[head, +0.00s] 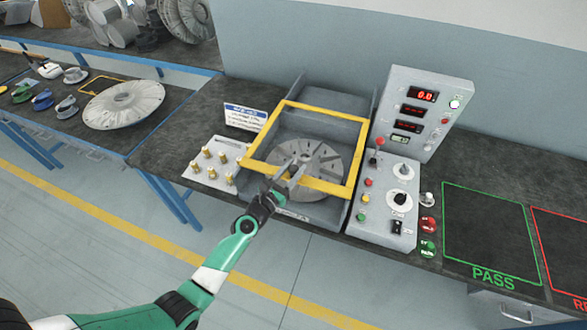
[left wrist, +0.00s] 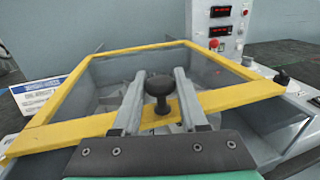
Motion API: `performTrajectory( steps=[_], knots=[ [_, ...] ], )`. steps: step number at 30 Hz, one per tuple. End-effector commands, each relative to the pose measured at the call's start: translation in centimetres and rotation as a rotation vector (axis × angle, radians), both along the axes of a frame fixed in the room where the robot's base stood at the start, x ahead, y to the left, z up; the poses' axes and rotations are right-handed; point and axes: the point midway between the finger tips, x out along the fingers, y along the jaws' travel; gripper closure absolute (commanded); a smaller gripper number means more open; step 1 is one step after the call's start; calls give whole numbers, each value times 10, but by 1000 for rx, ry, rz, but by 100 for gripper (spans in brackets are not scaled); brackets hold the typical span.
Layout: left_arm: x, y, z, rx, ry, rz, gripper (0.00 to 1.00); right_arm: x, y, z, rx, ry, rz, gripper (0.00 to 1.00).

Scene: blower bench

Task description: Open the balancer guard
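The balancer guard (head: 257,166) is a yellow frame around a clear pane, lying over the balancer's grey slotted disc (head: 325,160). It also fills the middle of the left wrist view (left wrist: 75,128). A black knob (left wrist: 160,86) stands up from the frame's front bar. My left gripper (head: 291,172) is at this front bar. In the left wrist view, my left gripper (left wrist: 160,78) is open, with one finger on each side of the knob and a visible gap beside it. The knob is hidden by the gripper in the head view. My right gripper is not in view.
A plate with brass pegs (head: 213,165) and a sign (head: 245,117) are left. The green PASS area (head: 488,230) is empty. A finned disc (head: 123,103) lies on the left bench.

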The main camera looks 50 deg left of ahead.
Motion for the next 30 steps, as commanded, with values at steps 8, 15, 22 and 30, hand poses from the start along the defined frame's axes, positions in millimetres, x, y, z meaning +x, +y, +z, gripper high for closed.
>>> performTrajectory(
  steps=[8,15,22,30],
  knots=[
    [0,0,0,0,0,0,100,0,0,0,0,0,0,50],
    [0,0,0,0,0,0,100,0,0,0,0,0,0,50],
    [0,0,0,0,0,0,100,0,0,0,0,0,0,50],
    [0,0,0,0,0,0,100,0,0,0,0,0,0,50]
  ],
)
